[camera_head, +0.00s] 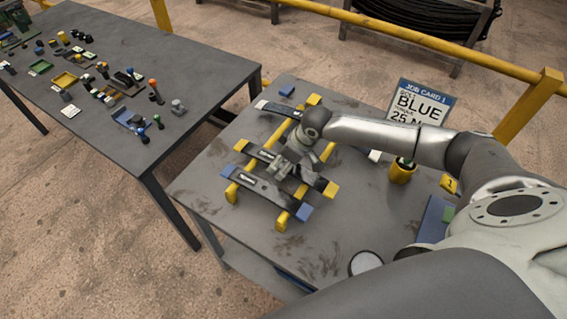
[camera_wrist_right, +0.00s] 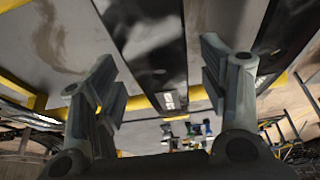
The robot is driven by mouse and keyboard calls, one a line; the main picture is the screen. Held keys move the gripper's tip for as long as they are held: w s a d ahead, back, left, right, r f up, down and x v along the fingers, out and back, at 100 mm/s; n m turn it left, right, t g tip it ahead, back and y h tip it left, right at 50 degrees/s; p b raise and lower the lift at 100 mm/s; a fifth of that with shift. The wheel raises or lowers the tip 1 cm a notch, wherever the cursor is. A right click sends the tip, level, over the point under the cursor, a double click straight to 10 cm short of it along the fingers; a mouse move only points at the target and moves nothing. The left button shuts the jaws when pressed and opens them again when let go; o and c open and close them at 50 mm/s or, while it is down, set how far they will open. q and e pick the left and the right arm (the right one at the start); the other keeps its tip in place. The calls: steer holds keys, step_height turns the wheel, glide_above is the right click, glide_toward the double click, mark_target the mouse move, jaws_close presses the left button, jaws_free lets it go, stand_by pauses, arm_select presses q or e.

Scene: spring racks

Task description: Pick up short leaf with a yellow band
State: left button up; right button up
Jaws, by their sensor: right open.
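A dark flat leaf with yellow ends (camera_head: 262,153) lies across two yellow rails on the near table, the middle one of the leaves there. My right gripper (camera_head: 289,170) is open and over this leaf, hiding part of its middle. In the right wrist view, a dark leaf (camera_wrist_right: 150,45) with a small pale label runs between the spread fingers of my right gripper (camera_wrist_right: 165,85). I cannot tell the gap in height; nothing is held. A dark leaf with blue ends (camera_head: 258,188) lies on the near side. My left gripper is not in view.
A third leaf (camera_head: 272,107) lies at the far end of the yellow rails (camera_head: 233,188). A job card reading BLUE (camera_head: 418,103) and a yellow cup (camera_head: 402,173) stand to the right. A second table (camera_head: 110,130) with many small parts is at the left.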

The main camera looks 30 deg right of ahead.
steer(key=shift+s, duration=0.1)
steer(key=c, duration=1)
steer(key=shift+r, duration=0.1)
steer(key=shift+c, duration=1)
steer(key=shift+w+r, duration=0.15)
steer(key=shift+w, duration=0.05)
